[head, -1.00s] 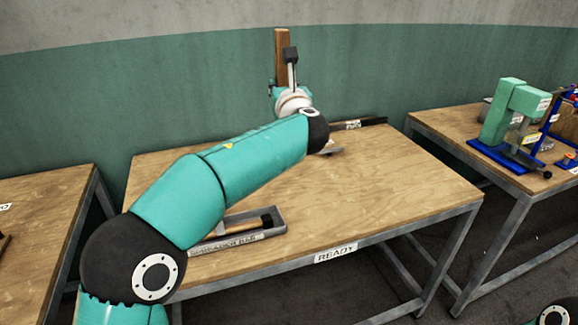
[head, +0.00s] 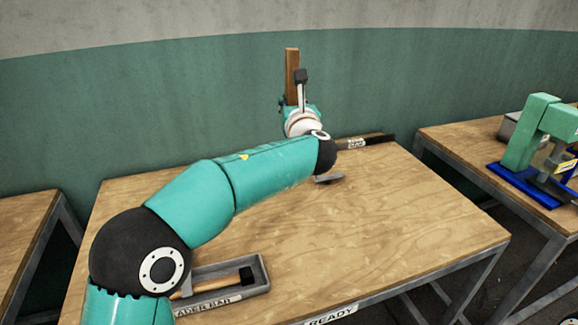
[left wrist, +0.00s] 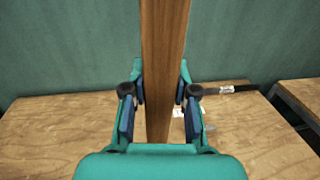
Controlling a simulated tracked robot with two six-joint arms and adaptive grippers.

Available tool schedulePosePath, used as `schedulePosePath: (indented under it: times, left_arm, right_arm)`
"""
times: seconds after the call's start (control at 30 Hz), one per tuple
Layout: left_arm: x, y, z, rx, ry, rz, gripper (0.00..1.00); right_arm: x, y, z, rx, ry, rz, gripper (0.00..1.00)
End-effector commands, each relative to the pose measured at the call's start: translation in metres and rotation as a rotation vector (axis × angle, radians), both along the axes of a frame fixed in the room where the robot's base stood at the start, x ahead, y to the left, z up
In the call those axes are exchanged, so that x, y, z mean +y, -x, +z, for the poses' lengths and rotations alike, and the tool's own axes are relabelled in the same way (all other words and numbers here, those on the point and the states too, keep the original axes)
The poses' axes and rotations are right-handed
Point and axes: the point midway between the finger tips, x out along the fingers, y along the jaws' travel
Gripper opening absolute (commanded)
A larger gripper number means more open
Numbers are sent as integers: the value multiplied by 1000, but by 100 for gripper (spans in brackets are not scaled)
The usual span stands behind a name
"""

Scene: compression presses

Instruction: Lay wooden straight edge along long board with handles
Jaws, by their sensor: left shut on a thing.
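The wooden straight edge (head: 292,72) is a narrow brown strip, held upright above the far part of the middle table. My left gripper (left wrist: 160,98) is shut on it, with a blue-padded finger on each side in the left wrist view, where the strip (left wrist: 164,45) runs up out of the picture. In the head view my wrist hides most of the grip and the strip's lower end. A long dark piece with a white label (head: 365,141) lies at the table's back right edge; I cannot tell whether it is the long board with handles. My right gripper is not in view.
A grey tray (head: 262,272) holding a wooden-handled tool stands at the table's front left. A small grey item (head: 328,179) lies below my wrist. The table's right half (head: 420,215) is clear. A green and blue press (head: 530,150) stands on the right table.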

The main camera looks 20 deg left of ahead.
Motion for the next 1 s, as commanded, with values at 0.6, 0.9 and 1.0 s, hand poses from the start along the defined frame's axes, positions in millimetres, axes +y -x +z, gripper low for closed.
schedulePosePath:
  times: [0.6, 0.9, 1.0]
  left_arm:
    - [5, 0, -107, 3, -1, 7, 0]
    - [5, 0, -141, 0, -1, 8, 0]
    - [5, 1, -141, 0, 1, 7, 0]
  right_arm:
    - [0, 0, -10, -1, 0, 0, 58]
    - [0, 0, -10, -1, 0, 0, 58]
    - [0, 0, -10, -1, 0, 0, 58]
